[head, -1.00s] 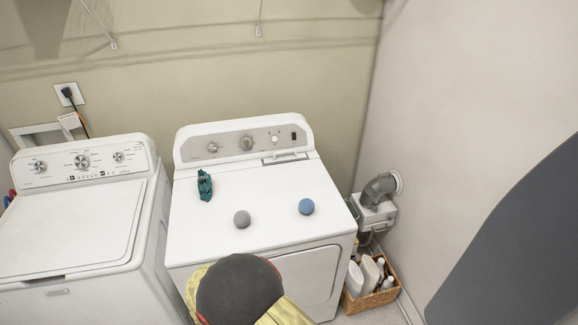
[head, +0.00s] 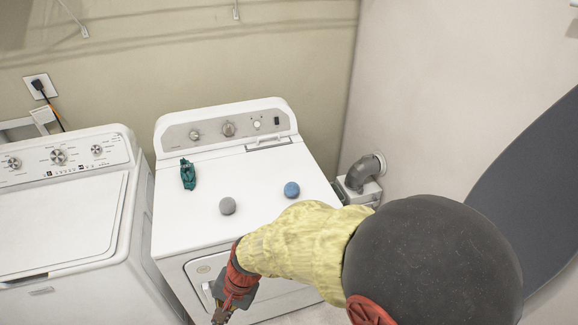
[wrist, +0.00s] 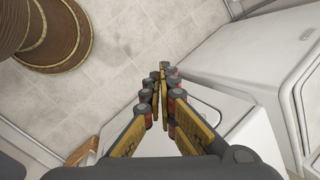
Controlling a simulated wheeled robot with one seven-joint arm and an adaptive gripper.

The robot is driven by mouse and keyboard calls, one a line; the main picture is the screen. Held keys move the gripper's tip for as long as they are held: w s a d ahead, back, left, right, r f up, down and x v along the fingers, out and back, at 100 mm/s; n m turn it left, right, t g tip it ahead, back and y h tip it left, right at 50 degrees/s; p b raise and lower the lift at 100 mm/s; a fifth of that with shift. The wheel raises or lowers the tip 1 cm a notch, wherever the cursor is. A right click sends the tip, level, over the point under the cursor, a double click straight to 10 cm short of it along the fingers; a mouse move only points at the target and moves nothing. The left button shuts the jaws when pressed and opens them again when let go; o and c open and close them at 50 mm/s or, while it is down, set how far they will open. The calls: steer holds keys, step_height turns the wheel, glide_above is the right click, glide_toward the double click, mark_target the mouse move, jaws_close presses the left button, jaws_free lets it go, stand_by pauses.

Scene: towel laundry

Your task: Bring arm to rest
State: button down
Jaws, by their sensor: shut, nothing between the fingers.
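My gripper (head: 222,312) is at the bottom of the head view, in front of the dryer and cut off by the frame's lower edge. My arm, with a yellow sleeve, reaches across the lower right and hides part of the dryer's front. In the wrist view my gripper (wrist: 162,72) is shut, its fingers together with nothing between them. The floor and the white machines show beyond the fingertips.
The white dryer (head: 170,228) carries a teal item (head: 188,174), a grey ball (head: 227,206) and a blue ball (head: 292,189). A white washer (head: 60,225) stands at left. A grey vent pipe (head: 362,171) is at right. A brown round ribbed object (wrist: 60,42) stands on the floor (wrist: 135,35).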

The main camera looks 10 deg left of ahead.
steer(key=d+r+t+h+b, duration=0.1)
steer(key=d+r+t, duration=0.1)
steer(key=d+r, duration=0.5)
steer(key=d+r+n+t+h+b, duration=0.1)
steer(key=d+r+t, duration=0.2)
steer(key=d, duration=1.7)
steer(key=d+r+t+h+b, duration=0.2)
steer(key=d+r, duration=0.8)
steer(key=d, duration=0.4)
steer(key=shift+w+r+t, duration=0.3)
steer(key=shift+t, duration=0.1)
steer(key=shift+a, duration=0.1)
